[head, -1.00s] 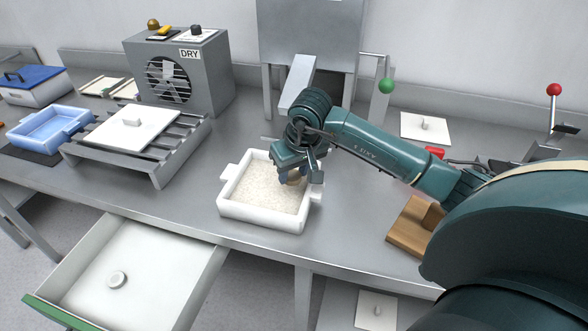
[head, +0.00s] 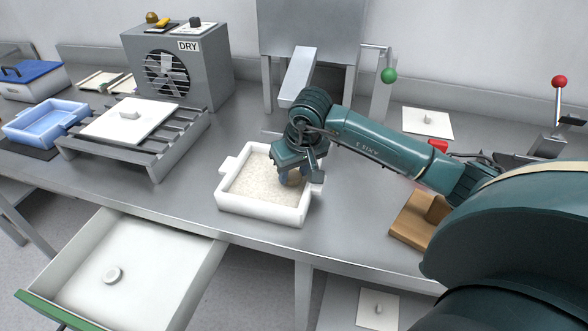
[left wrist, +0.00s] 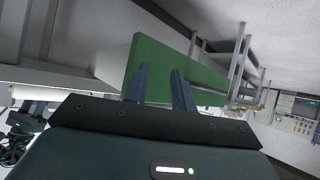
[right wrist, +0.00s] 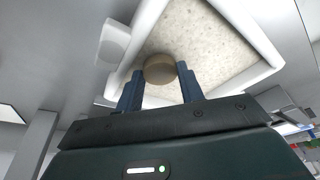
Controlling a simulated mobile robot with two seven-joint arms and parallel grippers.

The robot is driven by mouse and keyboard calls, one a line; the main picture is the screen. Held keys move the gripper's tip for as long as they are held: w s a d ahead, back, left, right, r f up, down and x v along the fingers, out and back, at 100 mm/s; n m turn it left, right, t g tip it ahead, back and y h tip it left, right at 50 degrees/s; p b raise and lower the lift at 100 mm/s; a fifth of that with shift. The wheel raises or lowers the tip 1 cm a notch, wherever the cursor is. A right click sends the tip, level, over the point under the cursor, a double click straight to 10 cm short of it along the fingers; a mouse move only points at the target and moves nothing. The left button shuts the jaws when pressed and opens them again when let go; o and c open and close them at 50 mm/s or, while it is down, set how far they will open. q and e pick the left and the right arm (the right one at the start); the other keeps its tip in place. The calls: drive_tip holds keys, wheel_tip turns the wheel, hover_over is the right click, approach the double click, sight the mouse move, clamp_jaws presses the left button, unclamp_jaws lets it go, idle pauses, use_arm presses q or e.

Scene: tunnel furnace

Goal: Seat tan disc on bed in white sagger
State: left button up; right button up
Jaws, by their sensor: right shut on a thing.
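The white sagger (head: 262,212) stands on the steel bench in the head view, with a pale granular bed (head: 262,183) inside. My right gripper (head: 291,178) is over the right part of the sagger and shut on the tan disc (right wrist: 159,69). In the right wrist view the disc is held edge-on between the fingertips (right wrist: 160,78), in front of the bed; whether it touches the bed I cannot tell. My left gripper (left wrist: 160,75) shows only in the left wrist view, fingers apart, at the green drawer front (left wrist: 205,72).
A slatted rack (head: 160,150) carries a white lid (head: 130,121); a blue tray (head: 45,122) stands left. A wooden block (head: 420,218) lies right of the sagger.

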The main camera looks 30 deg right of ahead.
drive_tip(key=shift+f, duration=0.35)
use_arm(q)
drive_tip(key=shift+f, duration=0.15)
